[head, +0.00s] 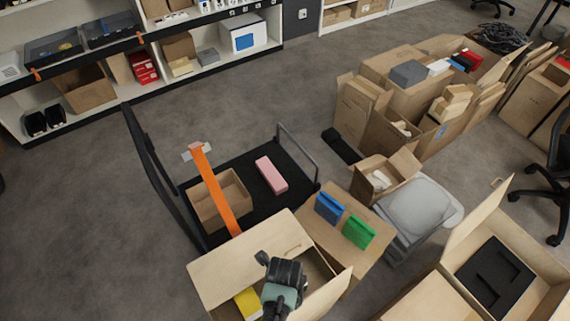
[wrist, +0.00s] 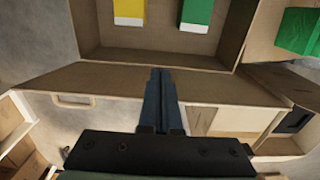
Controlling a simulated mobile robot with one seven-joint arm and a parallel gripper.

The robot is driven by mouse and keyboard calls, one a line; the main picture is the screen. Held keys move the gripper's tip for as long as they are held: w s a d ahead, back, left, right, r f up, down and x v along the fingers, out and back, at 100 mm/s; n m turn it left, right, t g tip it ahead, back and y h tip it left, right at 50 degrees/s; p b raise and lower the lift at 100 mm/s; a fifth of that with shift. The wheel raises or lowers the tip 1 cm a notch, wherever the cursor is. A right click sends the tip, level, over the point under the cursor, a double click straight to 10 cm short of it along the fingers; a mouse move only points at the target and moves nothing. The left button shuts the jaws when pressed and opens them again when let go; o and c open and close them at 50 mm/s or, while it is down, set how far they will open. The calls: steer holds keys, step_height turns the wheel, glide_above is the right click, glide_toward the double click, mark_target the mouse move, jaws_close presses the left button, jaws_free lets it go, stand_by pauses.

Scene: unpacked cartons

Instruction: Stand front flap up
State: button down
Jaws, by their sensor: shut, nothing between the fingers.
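An open brown carton (head: 311,271) stands at the bottom of the head view, with a pale flap (head: 240,262) spread out on its far left side. Another flap (head: 325,297) slants at its right. A yellow item (head: 248,303) lies inside; the wrist view shows yellow (wrist: 129,10) and green (wrist: 196,13) items in it. My gripper (head: 281,268) is over the carton. In the wrist view my gripper's fingers (wrist: 161,74) are together and empty, over a brown cardboard strip (wrist: 90,78) along the carton's edge. I cannot tell whether they touch it, or how far the front flap is raised.
Behind is a black cart (head: 240,168) with an orange strip (head: 216,190) and a pink box (head: 271,174). Floor at left is clear.

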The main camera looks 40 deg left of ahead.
step_height(320, 180, down, 5)
steer(key=b, duration=0.4)
steer(key=s+d+r+p, duration=0.2)
steer(key=d+p, duration=0.2)
steer(key=d, duration=0.2)
step_height(320, 180, up, 8)
steer(key=a+p, duration=0.2)
steer(key=p, duration=0.6)
steer(key=shift+w+a+r, duration=0.15)
steer(key=shift+w+r, duration=0.1)
steer(key=shift+w, duration=0.1)
